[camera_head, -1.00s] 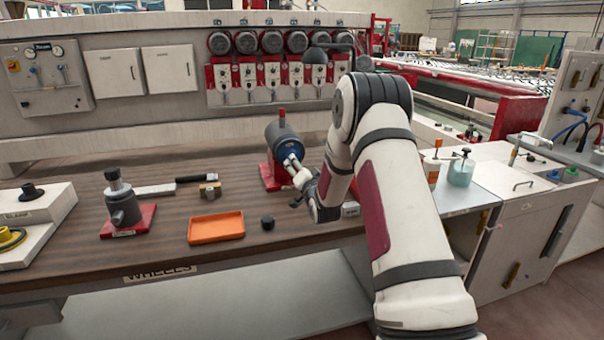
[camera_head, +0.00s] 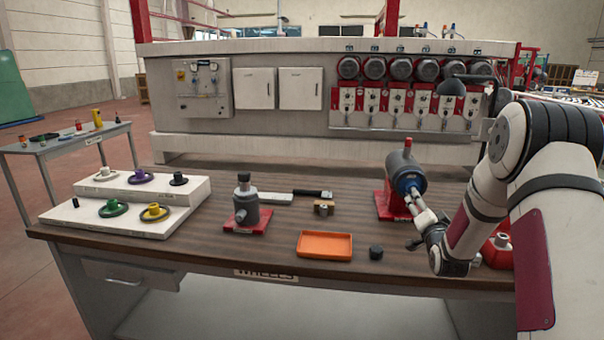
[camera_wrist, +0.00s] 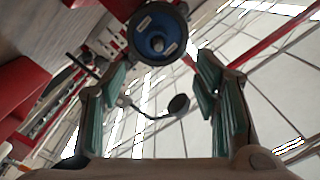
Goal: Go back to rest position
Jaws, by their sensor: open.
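My gripper (camera_head: 422,214) is in front of the dark spindle unit (camera_head: 408,172) on its red stand at the right of the bench. In the wrist view my gripper (camera_wrist: 164,66) has its two green-padded fingers spread wide with nothing between the pads. The spindle's round blue face (camera_wrist: 157,32) shows just past the fingertips, with a small stub at its centre. I cannot tell from the head view how wide the gap to the spindle is. My arm comes in from the right edge, bent at the elbow.
The wooden bench (camera_head: 200,252) holds an orange tray (camera_head: 325,246), a dark round piece (camera_head: 376,253), a grey post on a red base (camera_head: 246,205) and a white stepped rack (camera_head: 150,194) with coloured wheels. A red container (camera_head: 499,252) stands beside my arm. A side table (camera_head: 65,146) is at the far left.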

